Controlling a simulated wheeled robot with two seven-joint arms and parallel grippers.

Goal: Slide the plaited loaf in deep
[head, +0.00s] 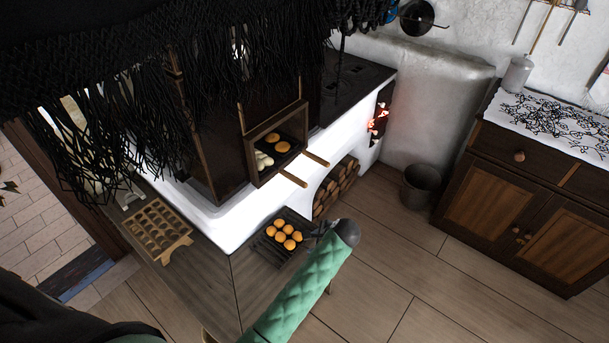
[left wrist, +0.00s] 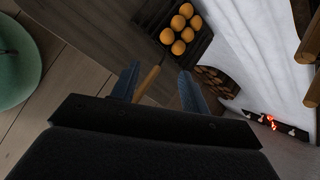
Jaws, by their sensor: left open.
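A pale lumpy piece of dough (head: 263,160), which may be the plaited loaf, lies in the open oven compartment (head: 249,165) beside two golden buns (head: 277,142). It is small, and I cannot make out any plait. My left gripper (head: 310,231) is at the right side of the dark tray of orange buns (head: 285,235), below and in front of the oven. In the left wrist view my left gripper (left wrist: 158,72) is open. A wooden handle (left wrist: 148,81) lies between its fingers, and the bun tray (left wrist: 178,30) is beyond. My right gripper is not in view.
Two wooden handles (head: 293,179) stick out from the oven front. A wooden mould board (head: 156,231) lies at the left. Firewood (head: 335,187) fills an arch below the oven. A fire (head: 379,117) glows at the stove's right. A bucket (head: 421,184) stands on the floor.

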